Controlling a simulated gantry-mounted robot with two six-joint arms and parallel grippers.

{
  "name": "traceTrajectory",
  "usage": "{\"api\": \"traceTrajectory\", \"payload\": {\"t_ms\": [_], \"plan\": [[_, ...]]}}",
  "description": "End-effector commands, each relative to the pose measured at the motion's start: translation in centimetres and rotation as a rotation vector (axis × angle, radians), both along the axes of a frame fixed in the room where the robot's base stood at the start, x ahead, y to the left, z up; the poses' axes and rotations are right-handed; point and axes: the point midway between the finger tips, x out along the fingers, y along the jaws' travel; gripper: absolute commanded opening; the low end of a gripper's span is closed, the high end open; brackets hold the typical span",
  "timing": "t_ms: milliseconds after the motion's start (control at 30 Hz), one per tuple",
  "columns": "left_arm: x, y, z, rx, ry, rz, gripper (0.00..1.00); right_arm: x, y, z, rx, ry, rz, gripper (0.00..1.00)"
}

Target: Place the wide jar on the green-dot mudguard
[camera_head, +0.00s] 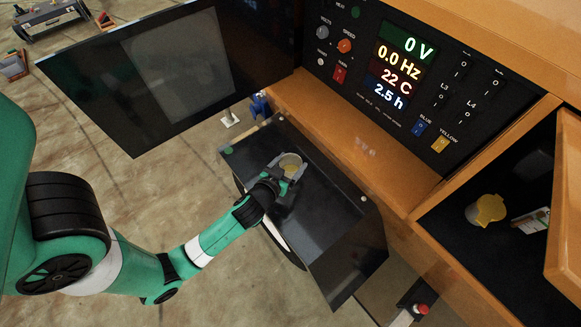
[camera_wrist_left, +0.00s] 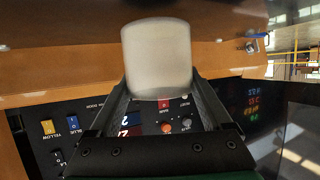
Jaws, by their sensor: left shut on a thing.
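My left gripper (camera_head: 287,176) is shut on the wide jar (camera_head: 291,162), a pale round jar with a yellowish top. It is over the dark mudguard (camera_head: 315,217), which has a green dot (camera_head: 227,150) at its far left corner. I cannot tell whether the jar touches the mudguard. In the left wrist view the whitish jar (camera_wrist_left: 158,62) sits between the two fingers (camera_wrist_left: 160,95). My right gripper is not in view.
The control panel (camera_head: 400,75) with lit readouts stands behind the mudguard. An open dark door (camera_head: 110,85) is at the left. An open compartment at the right holds a yellow-topped container (camera_head: 487,210) and a card (camera_head: 531,221). The mudguard's front part is clear.

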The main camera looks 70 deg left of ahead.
Motion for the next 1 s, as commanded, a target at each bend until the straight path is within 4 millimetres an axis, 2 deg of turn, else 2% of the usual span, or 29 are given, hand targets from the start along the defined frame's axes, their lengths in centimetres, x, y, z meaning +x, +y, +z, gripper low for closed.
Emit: {"api": "traceTrajectory", "payload": {"t_ms": [33,367,400,467,767,867,1000], "plan": [[-0.1,0.1,-1.6,0.001,0.001,0.002,0.24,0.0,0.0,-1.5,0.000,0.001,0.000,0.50],[-0.1,0.1,-1.5,-0.001,0.001,0.002,0.24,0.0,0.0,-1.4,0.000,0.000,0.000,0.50],[-0.2,0.1,-1.4,-0.001,0.001,0.002,0.88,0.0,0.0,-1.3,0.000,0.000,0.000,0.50],[-0.1,0.1,-1.4,-0.001,0.001,0.002,0.99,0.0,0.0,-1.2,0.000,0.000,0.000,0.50],[-0.2,0.0,-1.0,-0.001,0.001,0.002,1.00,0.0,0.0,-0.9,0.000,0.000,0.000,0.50],[-1.0,-0.8,-0.6,-0.001,0.002,0.000,1.00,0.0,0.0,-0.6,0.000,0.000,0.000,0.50],[-3.2,-2.8,0.6,0.000,0.004,-0.004,1.00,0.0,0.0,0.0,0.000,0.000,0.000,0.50]]}}
